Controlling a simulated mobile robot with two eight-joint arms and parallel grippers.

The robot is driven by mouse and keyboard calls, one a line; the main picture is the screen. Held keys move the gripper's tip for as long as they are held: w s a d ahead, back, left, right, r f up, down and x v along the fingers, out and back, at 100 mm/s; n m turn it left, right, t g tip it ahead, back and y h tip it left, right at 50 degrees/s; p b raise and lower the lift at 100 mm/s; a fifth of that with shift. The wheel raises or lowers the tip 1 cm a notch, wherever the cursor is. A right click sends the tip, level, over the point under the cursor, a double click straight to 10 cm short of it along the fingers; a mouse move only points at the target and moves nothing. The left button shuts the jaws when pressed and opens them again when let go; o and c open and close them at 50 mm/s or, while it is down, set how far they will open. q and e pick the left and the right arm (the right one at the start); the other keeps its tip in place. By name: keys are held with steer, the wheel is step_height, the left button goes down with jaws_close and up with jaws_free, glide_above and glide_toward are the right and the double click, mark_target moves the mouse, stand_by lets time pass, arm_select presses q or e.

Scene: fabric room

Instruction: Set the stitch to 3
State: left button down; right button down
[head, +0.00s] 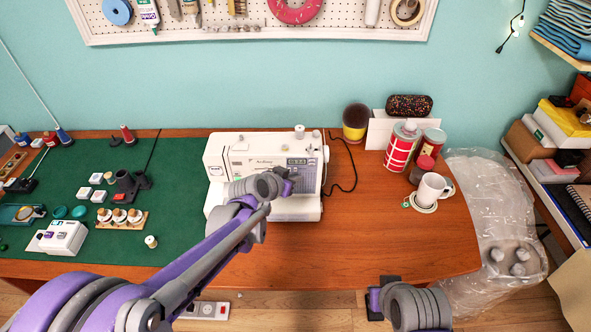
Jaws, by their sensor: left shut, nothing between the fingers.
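A white sewing machine (228,150) stands on the wooden table, with a grey panel (297,162) on the right part of its front. The markings on the panel are too small to read, so I cannot tell the stitch setting. My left gripper (287,182) is shut and empty. It is in front of the machine, just below the panel, and hides part of the machine's front. I cannot tell whether it touches the machine. My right gripper (376,300) shows at the bottom, beyond the table's front edge. I cannot tell whether its fingers are open.
A green mat (100,240) with sewing supplies covers the table's left side. A white mug (432,190), a red-and-white can (402,146) and a yellow-and-black pot (355,125) stand at the right. A black cord (350,165) lies beside the machine. The table's front right (400,245) is clear.

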stand_by(0.7)
arm_select(q)
steer(key=shift+w, duration=0.45)
steer(key=shift+w, duration=0.15)
stand_by(0.6)
steer(key=shift+s, duration=0.65)
steer(key=shift+w, duration=0.15)
steer(key=shift+w, duration=0.3)
steer(key=shift+w, duration=0.3)
stand_by(0.5)
steer(key=shift+s, duration=0.75)
